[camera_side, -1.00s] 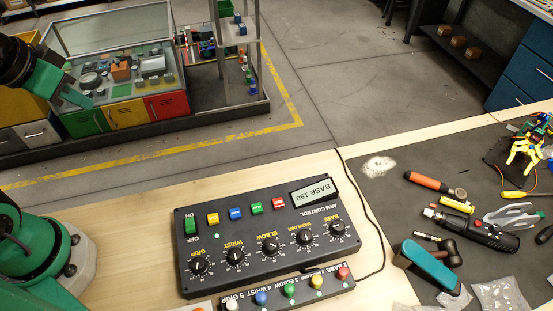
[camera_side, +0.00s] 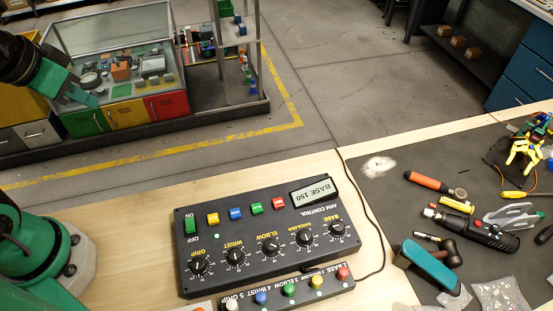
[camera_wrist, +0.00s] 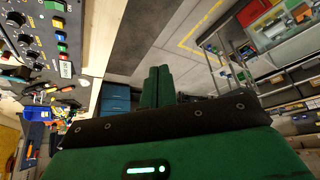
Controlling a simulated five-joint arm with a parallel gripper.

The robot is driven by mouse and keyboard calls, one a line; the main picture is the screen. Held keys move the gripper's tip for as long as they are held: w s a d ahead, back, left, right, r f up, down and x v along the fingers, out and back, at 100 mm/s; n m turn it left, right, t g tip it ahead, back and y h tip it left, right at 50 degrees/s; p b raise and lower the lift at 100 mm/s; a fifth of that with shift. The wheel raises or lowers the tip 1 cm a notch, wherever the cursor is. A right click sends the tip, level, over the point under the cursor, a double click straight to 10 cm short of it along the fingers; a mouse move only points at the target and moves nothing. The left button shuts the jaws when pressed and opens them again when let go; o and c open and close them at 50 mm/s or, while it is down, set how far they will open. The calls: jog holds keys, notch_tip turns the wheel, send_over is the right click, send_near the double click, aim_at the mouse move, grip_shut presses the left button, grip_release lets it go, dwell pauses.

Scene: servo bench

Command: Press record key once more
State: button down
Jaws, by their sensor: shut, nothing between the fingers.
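The black control box (camera_side: 258,222) lies on the wooden bench in the side view, its lettering upside down. It carries a row of coloured keys: yellow, blue, green and a red key (camera_side: 278,203) beside the display (camera_side: 315,190), which reads BASE 150. The key labels are too small to read surely. My gripper (camera_side: 94,101) is at the upper left of the side view, raised well away from the box and touching no key. Its green fingers are together and empty in the wrist view (camera_wrist: 157,72). The box also shows at the wrist view's upper left (camera_wrist: 27,35).
A strip of coloured buttons (camera_side: 288,290) lies along the box's near edge. A black cable (camera_side: 368,205) runs beside the box. Tools, including a screwdriver (camera_side: 430,182) and a teal-handled tool (camera_side: 428,266), lie on the dark mat at right. A glass-topped cabinet (camera_side: 125,105) stands behind.

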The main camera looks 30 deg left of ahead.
jog(key=w+d+f+m+h, duration=0.1)
jog(key=w+d+m, duration=0.4)
jog(key=w+d, duration=0.2)
jog(key=m+h, duration=0.5)
jog(key=m, duration=0.7)
send_over(278, 203)
notch_tip(278, 203, down, 8)
jog(key=shift+s+a+t, duration=0.35)
jog(key=shift+a+t, duration=0.05)
jog(key=shift+f, duration=0.2)
jog(key=shift+f, duration=4.2)
